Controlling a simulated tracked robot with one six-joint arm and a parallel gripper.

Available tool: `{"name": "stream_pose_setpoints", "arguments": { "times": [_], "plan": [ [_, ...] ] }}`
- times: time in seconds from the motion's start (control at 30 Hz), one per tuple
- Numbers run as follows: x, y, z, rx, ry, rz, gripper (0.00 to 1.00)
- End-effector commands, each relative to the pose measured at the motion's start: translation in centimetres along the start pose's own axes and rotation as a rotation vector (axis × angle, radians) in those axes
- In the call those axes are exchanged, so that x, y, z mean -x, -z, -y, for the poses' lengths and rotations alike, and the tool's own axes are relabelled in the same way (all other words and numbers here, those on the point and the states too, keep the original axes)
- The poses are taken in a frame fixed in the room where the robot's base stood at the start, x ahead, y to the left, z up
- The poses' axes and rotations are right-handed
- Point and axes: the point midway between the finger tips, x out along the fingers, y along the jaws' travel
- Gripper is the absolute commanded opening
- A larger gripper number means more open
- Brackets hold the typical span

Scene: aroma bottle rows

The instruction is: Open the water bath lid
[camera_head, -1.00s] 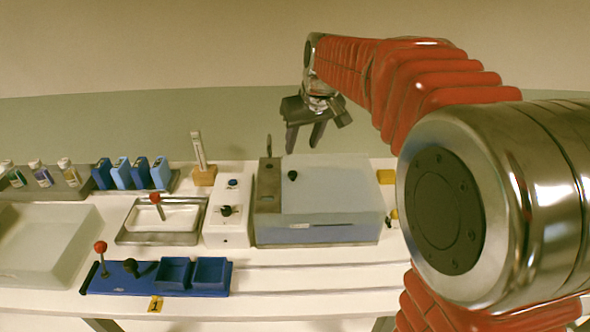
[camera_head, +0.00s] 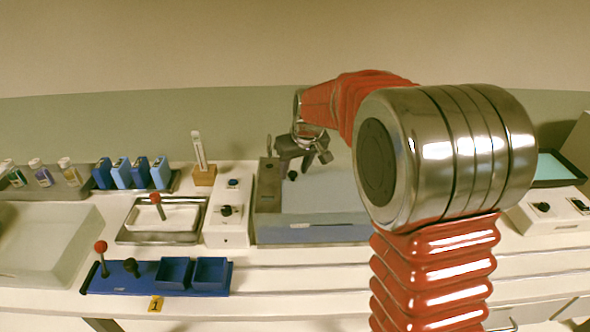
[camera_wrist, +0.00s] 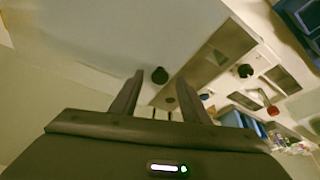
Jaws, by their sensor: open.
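The water bath (camera_head: 310,236) is a grey-blue box on the bench with a pale flat lid (camera_head: 325,198) lying closed on top. A small black knob (camera_head: 292,176) stands on the lid near its back left; it also shows in the wrist view (camera_wrist: 160,75). My gripper (camera_head: 293,168) is open and empty, pointing down just above or around the knob. In the wrist view the knob appears between the two fingertips, slightly beyond them; I cannot tell the exact height gap. My arm hides the right part of the lid.
A white control box (camera_head: 228,212) stands left of the bath, with a metal tray (camera_head: 128,236) holding a red-knobbed lid beside it. A thermometer in a wooden block (camera_head: 204,176) stands behind. A blue rack (camera_head: 130,286) lies in front. A teal-screened device (camera_head: 555,168) is at right.

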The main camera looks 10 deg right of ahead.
Motion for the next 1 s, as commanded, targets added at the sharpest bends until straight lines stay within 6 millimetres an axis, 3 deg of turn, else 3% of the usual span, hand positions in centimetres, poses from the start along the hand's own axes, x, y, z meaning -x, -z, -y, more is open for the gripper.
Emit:
{"name": "stream_pose_setpoints", "arguments": {
  "times": [0.4,1.0],
  "plan": [
    [-0.75,0.01,-0.03,0.0,-0.001,-0.001,0.41],
    [-0.71,0.02,-0.05,-0.001,-0.001,-0.001,0.0]
  ]
}}
